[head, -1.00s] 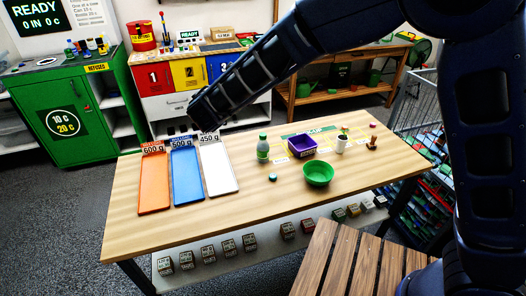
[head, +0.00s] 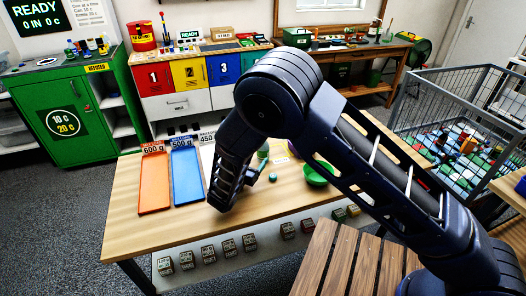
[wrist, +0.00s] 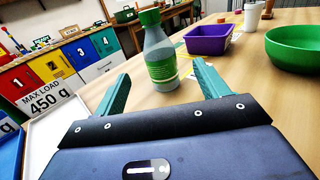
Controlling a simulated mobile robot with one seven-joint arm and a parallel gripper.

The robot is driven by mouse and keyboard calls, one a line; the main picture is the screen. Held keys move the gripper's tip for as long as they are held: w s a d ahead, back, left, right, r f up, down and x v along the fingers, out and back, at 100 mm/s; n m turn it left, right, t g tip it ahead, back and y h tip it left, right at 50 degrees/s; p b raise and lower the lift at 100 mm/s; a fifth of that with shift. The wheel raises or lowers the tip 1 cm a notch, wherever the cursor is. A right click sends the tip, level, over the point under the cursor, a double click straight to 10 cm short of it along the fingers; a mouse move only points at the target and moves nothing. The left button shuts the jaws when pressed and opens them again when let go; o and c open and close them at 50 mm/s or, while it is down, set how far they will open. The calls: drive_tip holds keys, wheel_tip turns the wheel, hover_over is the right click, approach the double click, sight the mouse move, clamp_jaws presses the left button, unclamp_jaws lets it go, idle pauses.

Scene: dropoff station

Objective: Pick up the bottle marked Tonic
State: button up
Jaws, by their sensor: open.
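A bottle with a green cap and a green-yellow label (wrist: 160,68) stands upright on the wooden table in the wrist view. Its label is not readable as Tonic. In the head view only a small part of the bottle (head: 263,151) shows behind my arm. My gripper (wrist: 162,82) is open and empty, low over the table. Its two teal fingers point toward the bottle, one to each side of it in the picture. The bottle seems to be just beyond the fingertips, and I see no contact.
A purple bin (wrist: 208,39) and a green bowl (wrist: 295,43) stand to the right of the bottle. A white cup (wrist: 252,16) is behind them. Orange (head: 154,185) and blue (head: 187,175) trays lie at left, with a white 450 g tray (wrist: 62,130) beside my gripper.

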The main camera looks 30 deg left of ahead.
drive_tip(key=shift+w+f, duration=0.1)
drive_tip(key=shift+w, duration=5.3)
drive_tip(key=c, duration=1)
